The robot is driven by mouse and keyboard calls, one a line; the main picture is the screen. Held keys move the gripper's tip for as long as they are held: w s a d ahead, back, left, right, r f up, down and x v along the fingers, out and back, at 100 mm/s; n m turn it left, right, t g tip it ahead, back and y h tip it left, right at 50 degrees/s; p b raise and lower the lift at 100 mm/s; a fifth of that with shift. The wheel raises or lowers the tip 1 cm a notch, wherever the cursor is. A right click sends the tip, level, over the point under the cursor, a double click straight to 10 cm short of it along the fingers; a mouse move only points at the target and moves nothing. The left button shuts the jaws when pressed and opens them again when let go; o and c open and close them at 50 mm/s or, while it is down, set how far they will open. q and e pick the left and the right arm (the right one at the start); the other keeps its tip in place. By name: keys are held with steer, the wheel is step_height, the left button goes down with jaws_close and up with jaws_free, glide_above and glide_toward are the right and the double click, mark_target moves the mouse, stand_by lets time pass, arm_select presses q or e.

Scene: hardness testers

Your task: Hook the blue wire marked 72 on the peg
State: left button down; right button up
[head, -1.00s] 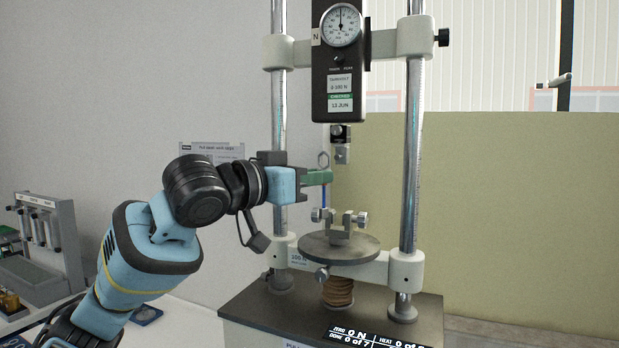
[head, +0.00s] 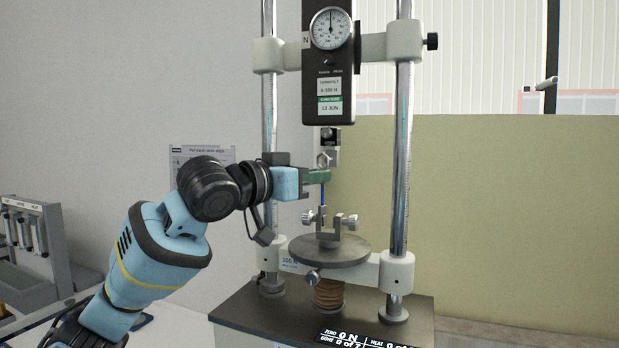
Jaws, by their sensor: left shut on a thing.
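My left gripper (head: 318,176) is shut on the blue wire (head: 323,194), which hangs in a short length below its green fingers. A ring-shaped end (head: 323,160) shows just above the fingers. It overlaps the small metal fitting (head: 329,139) under the force gauge in the picture; I cannot tell whether it is around the peg. The marking on the wire is too small to read. The lower clamp (head: 330,226) with side screws stands on the round plate (head: 328,251), below the wire. My right gripper is not in view.
The force gauge (head: 329,60) hangs between two upright steel columns, the right one (head: 402,160) and the left one (head: 269,110). A rack with grey bars (head: 30,235) stands at the far left. A wall notice (head: 185,150) is behind my arm.

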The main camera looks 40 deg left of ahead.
arm_select(q)
steer(key=w, duration=0.2)
steer(key=w+a, duration=0.1)
steer(key=w, duration=0.1)
steer(key=shift+f, duration=0.15)
stand_by(0.5)
steer(key=shift+w+f, duration=0.1)
stand_by(0.5)
steer(key=c, duration=1.3)
jaws_free()
steer(key=shift+o, duration=0.2)
steer(key=v, duration=0.8)
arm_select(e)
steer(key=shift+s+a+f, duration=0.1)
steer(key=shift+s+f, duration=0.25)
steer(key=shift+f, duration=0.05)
